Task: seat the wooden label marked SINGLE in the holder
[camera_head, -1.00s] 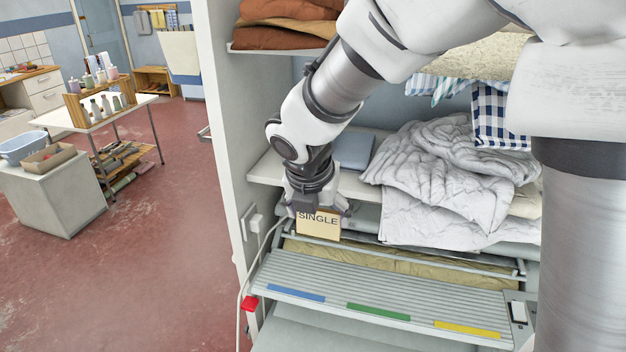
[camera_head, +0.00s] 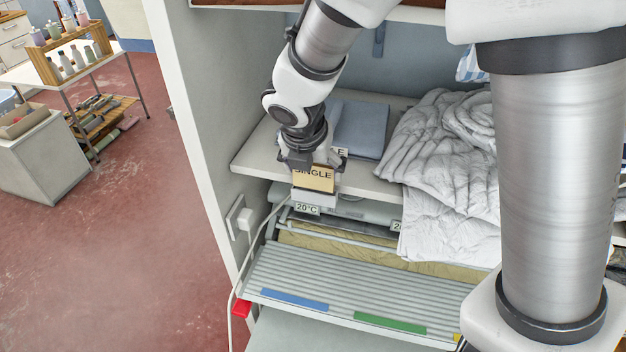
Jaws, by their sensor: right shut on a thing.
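The wooden label marked SINGLE (camera_head: 314,179) is upright in my right gripper (camera_head: 311,163), which is shut on its upper part. The gripper covers the top of the lettering. A pale strip that looks like the holder (camera_head: 315,198) shows right under the label, at the front edge of the shelf. The label's lower edge overlaps or touches it in the picture; I cannot tell whether it sits inside. My left gripper is not in view.
A blue-grey folded cloth (camera_head: 360,129) lies on the shelf (camera_head: 268,150) behind the gripper. A crumpled white quilt (camera_head: 445,165) fills the shelf to the right. Below is the ironer's ribbed board (camera_head: 340,283). A cabinet wall (camera_head: 205,110) stands close on the left.

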